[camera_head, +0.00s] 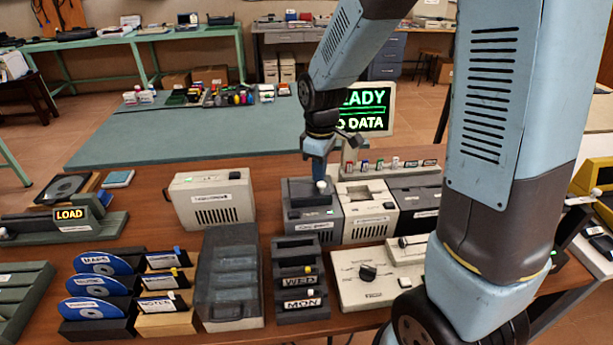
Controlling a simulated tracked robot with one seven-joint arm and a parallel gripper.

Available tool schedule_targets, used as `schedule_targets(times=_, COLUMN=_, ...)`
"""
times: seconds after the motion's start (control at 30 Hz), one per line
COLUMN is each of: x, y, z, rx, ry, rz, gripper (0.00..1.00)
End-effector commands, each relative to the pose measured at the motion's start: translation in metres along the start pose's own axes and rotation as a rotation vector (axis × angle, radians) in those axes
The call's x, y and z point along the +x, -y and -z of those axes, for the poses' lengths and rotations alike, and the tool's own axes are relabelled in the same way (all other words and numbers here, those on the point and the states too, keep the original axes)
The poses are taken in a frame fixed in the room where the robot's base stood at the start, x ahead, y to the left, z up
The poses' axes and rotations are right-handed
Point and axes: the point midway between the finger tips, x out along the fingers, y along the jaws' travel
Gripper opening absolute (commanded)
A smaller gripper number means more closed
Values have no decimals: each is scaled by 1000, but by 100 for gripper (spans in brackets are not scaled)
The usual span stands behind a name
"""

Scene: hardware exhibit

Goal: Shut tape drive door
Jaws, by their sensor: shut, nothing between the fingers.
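A row of desktop devices stands on the wooden table; their small labels are too blurred to read, so I cannot say for sure which is the tape drive. My gripper (320,178) is shut and points down over the dark grey device (299,214) at the left of the row. Its tips are at the device's top, close to a small white knob; I cannot tell whether they touch. Beside it stand a cream device (370,221) and another dark grey device (413,203). Whether any door is open is not clear.
A cream box (211,207) stands to the left. In front are a smoky-lidded case (231,270), a rack marked WED and MON (301,292), and a cream panel with a dark knob (365,285). A READY screen (368,108) stands behind. My arm hides the right side.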

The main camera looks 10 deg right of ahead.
Motion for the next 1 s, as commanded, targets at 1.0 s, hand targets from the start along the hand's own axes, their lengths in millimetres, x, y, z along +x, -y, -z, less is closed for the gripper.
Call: schedule_targets(times=1.0, x=-66, y=-2, z=1, rx=1, ry=-1, rz=-1, gripper=0)
